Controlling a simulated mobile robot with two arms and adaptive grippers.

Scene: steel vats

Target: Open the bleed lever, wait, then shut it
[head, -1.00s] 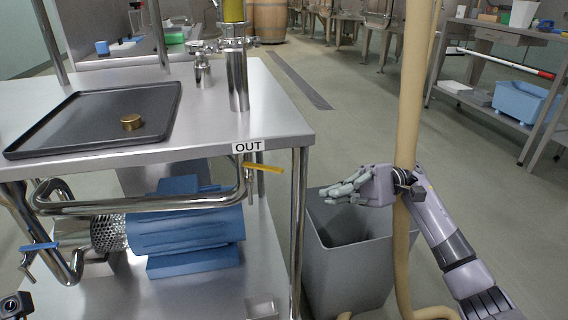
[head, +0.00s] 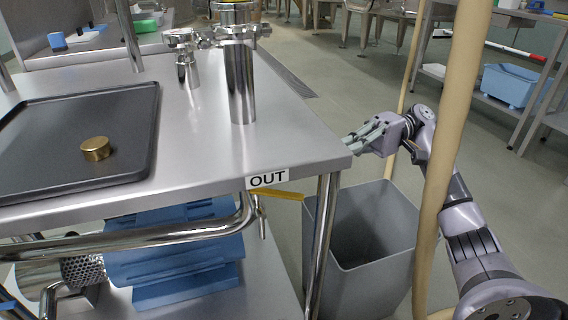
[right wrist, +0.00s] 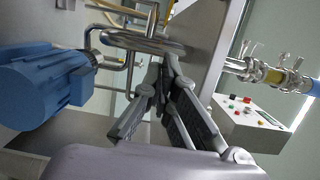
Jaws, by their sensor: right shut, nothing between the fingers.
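I cannot tell from these frames whether this is the bleed lever. My right gripper (head: 362,140) is shut and empty, right of the table corner and apart from the lever. In the right wrist view the gripper's fingers (right wrist: 166,85) come together before the steel pipe (right wrist: 140,42). My left gripper is not in view.
A grey bin (head: 375,235) stands right of the table leg (head: 322,240). A tan hose (head: 450,130) hangs in front of my right arm. A black tray (head: 60,155) with a brass cap (head: 96,149) lies on the table. A blue motor (head: 170,250) is below.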

